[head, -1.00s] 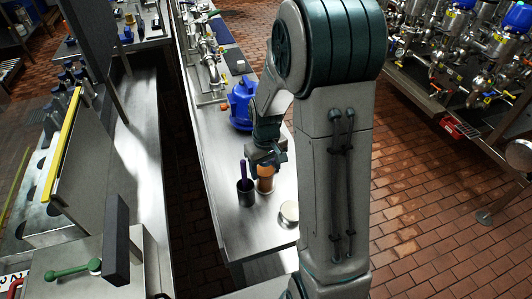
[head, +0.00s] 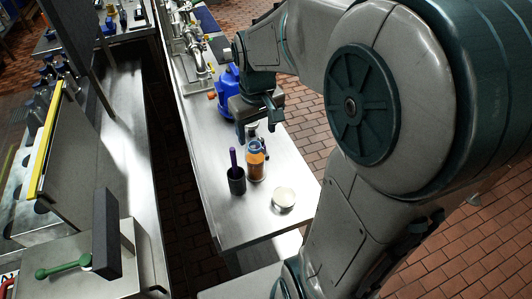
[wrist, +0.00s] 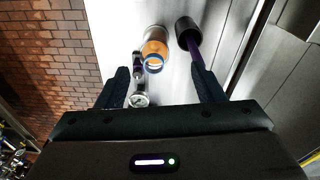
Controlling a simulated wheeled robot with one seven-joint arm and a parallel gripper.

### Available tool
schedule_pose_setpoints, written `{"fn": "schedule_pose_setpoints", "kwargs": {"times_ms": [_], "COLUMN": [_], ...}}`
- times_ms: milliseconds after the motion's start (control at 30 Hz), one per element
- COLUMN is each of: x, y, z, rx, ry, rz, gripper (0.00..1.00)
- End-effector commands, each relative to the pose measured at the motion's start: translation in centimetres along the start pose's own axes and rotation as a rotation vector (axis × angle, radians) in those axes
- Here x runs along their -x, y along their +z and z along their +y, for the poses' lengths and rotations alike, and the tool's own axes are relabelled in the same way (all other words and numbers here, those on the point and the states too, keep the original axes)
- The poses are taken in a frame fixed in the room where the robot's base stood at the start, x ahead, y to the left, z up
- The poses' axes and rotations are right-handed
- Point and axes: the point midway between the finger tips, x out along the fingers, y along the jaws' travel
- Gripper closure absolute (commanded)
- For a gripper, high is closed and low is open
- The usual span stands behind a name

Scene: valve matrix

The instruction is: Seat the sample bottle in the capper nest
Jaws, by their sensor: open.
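The sample bottle (head: 256,160), clear with orange-brown contents and a blue ring at its neck, stands upright on the steel bench. It also shows in the wrist view (wrist: 155,52). My gripper (head: 257,132) is open and empty, above and behind the bottle in the head view. In the wrist view the bottle lies just past the two fingertips (wrist: 159,75), apart from them. I cannot make out the capper nest for certain; a fixture with a green-knobbed lever (head: 62,270) stands at the lower left.
A dark cup (head: 236,182) holding a purple stick stands close beside the bottle. A pale round disc (head: 284,198) lies nearer the bench end. A small metal fitting with a round face (wrist: 138,98) shows between my fingers. A blue vessel (head: 228,80) and pipework stand farther back.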

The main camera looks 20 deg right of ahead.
Motion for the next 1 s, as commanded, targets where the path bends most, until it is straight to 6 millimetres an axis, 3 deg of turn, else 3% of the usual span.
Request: {"fn": "schedule_pose_setpoints", "kwargs": {"times_ms": [100,300,500,567,767,1000], "x": [1.7,2.8,2.9,2.8,2.6,2.2], "y": [3.2,8.0,10.7,11.0,9.4,3.8], "z": [-1.1,-2.5,-3.2,-3.3,-3.0,-1.5], "rx": [-0.034,-0.091,-0.126,-0.129,-0.005,0.431], "ry": [0.009,0.012,0.009,0.008,0.021,0.031], "rz": [0.062,0.149,0.199,0.205,0.177,0.076], "gripper": [0.38,0.38,0.38,0.24,0.21,0.21]}}
